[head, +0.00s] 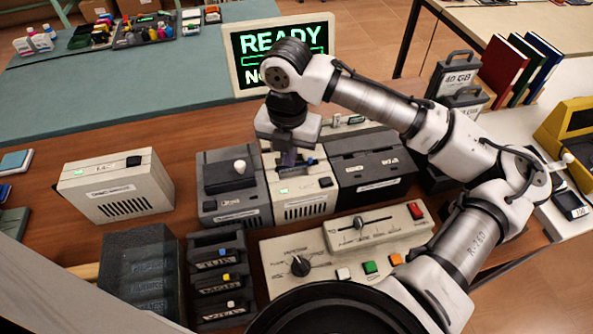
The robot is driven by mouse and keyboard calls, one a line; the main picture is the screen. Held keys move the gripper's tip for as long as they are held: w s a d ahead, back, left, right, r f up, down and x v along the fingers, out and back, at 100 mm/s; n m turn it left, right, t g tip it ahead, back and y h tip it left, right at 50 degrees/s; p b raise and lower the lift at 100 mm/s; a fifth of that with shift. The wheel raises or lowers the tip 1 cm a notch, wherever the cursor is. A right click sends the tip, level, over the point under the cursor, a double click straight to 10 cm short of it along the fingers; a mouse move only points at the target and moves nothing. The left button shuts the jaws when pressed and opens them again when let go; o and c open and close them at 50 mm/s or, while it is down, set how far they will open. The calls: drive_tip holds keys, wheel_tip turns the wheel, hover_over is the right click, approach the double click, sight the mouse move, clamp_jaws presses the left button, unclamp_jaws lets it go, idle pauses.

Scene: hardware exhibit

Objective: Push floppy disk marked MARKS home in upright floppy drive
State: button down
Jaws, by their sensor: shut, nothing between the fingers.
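My gripper (289,163) points down over the top of the cream upright drive (305,207), which stands between two dark grey units. Its fingers are shut and hold nothing. A small blue piece (312,161) shows at the drive's top, just right of the fingertips; it may be the edge of the floppy disk. Its marking cannot be read, and the gripper hides much of the slot area. I cannot tell whether the fingers touch it. A green light shows on the drive's top left.
A grey unit with a white knob (236,188) and another grey unit (375,168) flank the drive closely. A control panel (340,246) lies in front. A rack of labelled cartridges (221,282) stands front left. A monitor (281,52) reading READY stands behind.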

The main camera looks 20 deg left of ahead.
wheel_tip(320, 180, up, 7)
drive_tip(key=p, duration=0.6)
idle(0.7)
